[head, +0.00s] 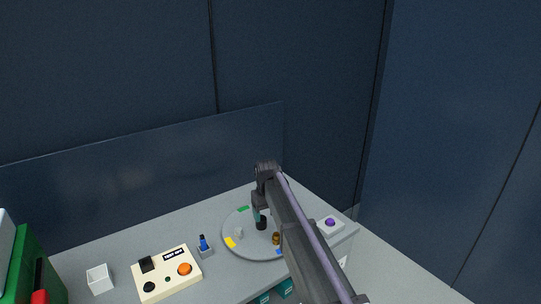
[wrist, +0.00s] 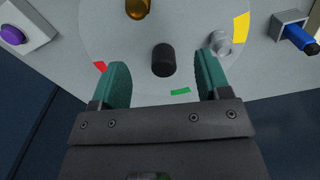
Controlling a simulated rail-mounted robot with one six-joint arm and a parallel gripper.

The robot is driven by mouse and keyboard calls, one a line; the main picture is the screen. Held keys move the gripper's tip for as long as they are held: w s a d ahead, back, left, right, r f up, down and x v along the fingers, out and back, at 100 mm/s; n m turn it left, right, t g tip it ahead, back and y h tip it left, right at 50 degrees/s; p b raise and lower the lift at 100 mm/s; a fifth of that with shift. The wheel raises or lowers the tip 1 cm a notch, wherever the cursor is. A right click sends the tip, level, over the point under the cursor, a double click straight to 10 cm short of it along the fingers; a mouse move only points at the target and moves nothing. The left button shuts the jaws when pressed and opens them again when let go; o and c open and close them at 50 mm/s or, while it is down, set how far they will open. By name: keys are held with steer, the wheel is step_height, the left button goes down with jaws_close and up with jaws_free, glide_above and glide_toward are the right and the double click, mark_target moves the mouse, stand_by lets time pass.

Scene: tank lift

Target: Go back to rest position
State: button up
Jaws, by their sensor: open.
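My gripper (head: 257,214) is open over the round grey plate (head: 235,248) on the bench, with teal fingers spread apart. In the wrist view my gripper (wrist: 163,75) has a black cylinder (wrist: 163,60) standing between and a little beyond its fingertips, with a gap on both sides. The black cylinder (head: 261,225) also shows just below the fingers in the head view. The plate carries a brass piece (head: 276,238) and a pale grey piece (head: 238,232), with coloured marks along its rim. My arm hides part of the plate's right side.
A blue piece in a grey holder (head: 204,247) stands left of the plate. Farther left are a cream control box (head: 167,275) with an orange button and a white open box (head: 99,279). A purple button (head: 330,223) sits at right. A dark panel (head: 150,145) rises behind the bench.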

steer(key=s+d+m, duration=0.1)
steer(key=s+d, duration=0.6)
steer(key=s, duration=0.3)
steer(key=s+d+f+m+b, duration=0.1)
steer(key=s+d+m, duration=0.1)
steer(key=s+d, duration=0.5)
steer(key=s+d+m, duration=0.2)
steer(key=s+d, duration=0.5)
steer(key=s, duration=0.7)
steer(key=shift+s+f+b, duration=0.25)
steer(key=shift+f+b, duration=0.15)
